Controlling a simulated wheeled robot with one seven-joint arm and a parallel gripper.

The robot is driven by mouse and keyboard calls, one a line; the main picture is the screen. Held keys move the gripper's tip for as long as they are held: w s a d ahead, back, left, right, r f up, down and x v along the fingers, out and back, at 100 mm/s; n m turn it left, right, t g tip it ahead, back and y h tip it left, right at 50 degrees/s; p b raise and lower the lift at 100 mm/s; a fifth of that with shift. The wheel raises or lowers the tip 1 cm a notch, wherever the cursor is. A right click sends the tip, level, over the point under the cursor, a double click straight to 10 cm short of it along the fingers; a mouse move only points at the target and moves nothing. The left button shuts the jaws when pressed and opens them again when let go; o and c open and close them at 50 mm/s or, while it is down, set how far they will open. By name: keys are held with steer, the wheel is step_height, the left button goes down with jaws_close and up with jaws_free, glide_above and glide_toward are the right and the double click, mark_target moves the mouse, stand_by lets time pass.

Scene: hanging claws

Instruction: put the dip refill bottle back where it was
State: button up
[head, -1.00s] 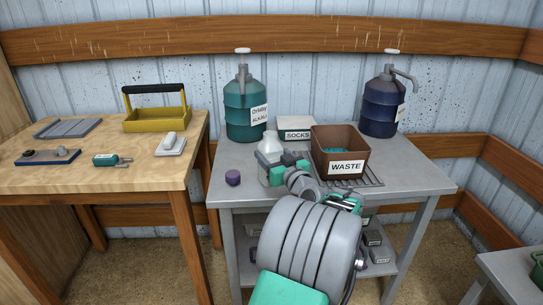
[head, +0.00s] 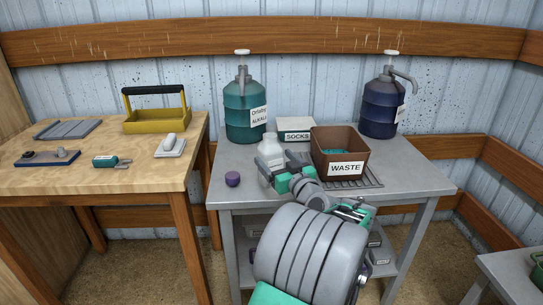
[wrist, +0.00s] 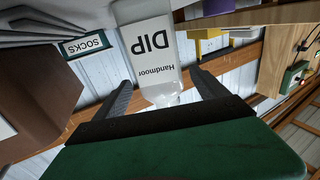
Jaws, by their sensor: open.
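The dip refill bottle (head: 270,153) is white and stands upright on the grey metal table, left of the brown waste bin. In the wrist view the bottle (wrist: 150,48) appears upside down, with its "Handmoor DIP" label facing the camera. My gripper (head: 275,174) is in front of the bottle, low near the table. In the wrist view its two dark fingers (wrist: 161,78) are spread, one on each side of the bottle's neck end. I cannot tell how deep the bottle sits between them. A purple lid-like piece (head: 232,179) lies on the table to the left.
The brown waste bin (head: 341,152) stands close right of my gripper, on a rack. A socks box (head: 295,127), a teal jug (head: 245,108) and a dark blue jug (head: 381,108) stand behind. A wooden workbench (head: 70,180) is on the left.

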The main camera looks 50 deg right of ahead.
steer(key=v, duration=0.9)
steer(key=w+a+r+n+g+y+p, duration=0.1)
steer(key=w+a+n+g+y+p, duration=0.2)
steer(key=w+a+p, duration=0.65)
steer(key=w+a+r+n+g+y+p, duration=0.1)
steer(key=w+a+n+g+y+p, duration=0.35)
steer(key=a, duration=1.05)
steer(key=s+a+r+m+g+p, duration=0.1)
steer(key=s+a+r+g+p, duration=0.1)
steer(key=a, duration=0.7)
steer(key=s+a+r+m+g+p, duration=0.1)
steer(key=s+a+r+g+p, duration=0.2)
steer(key=s+a, duration=0.4)
steer(key=a+r+p, duration=0.1)
steer(key=a+p, duration=0.1)
steer(key=shift+s+y+p, duration=0.2)
steer(key=shift+y+p, duration=0.1)
steer(key=shift+y, duration=0.05)
steer(key=shift+r+g, duration=0.15)
steer(key=shift+g, duration=0.1)
